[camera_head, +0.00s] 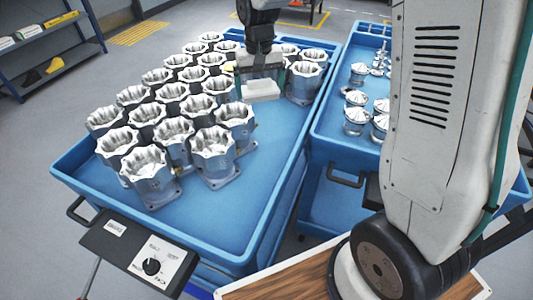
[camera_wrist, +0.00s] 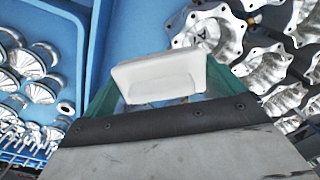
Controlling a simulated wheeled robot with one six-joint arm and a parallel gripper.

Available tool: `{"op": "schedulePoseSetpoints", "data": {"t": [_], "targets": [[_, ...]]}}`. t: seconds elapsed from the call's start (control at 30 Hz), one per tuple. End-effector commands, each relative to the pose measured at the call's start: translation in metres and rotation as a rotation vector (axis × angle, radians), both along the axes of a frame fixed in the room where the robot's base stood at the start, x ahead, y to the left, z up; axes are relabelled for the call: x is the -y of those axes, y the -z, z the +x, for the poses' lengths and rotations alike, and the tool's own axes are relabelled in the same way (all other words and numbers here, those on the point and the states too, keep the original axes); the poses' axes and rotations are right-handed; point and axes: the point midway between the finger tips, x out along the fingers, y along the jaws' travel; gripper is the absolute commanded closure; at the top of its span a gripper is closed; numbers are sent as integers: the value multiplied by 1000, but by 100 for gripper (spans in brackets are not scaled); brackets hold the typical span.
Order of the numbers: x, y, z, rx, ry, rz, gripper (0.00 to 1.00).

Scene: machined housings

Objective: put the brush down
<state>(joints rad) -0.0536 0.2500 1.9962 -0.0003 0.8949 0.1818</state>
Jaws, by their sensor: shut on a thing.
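My gripper (camera_head: 262,76) is over the right part of the left blue cart, among the metal housings. It is shut on the brush, whose pale, block-shaped part (camera_head: 262,90) shows below the fingers. In the wrist view the white brush (camera_wrist: 162,78) sits between the two greenish fingers, and the rest of it is hidden by the gripper. Whether the brush touches the cart's tray floor or a housing, I cannot tell.
Several machined housings (camera_head: 148,174) stand in rows on the left blue cart (camera_head: 230,225). Its front right floor is clear. A second blue cart (camera_head: 325,122) with smaller metal parts (camera_head: 356,120) stands to the right. A control box (camera_head: 140,254) is at the front.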

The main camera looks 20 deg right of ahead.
Motion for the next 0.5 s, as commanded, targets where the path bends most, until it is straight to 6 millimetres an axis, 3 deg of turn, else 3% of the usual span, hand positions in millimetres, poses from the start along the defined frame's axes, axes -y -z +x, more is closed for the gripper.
{"op": "schedulePoseSetpoints", "data": {"t": [0.03,0.2,0.37,0.5], "targets": [[1,-3,-17,1,-23,0,42],[-1,-5,-58,1,-92,0,42],[-2,1,-74,-2,-122,0,42],[-3,28,-76,-7,-126,0,42]]}}
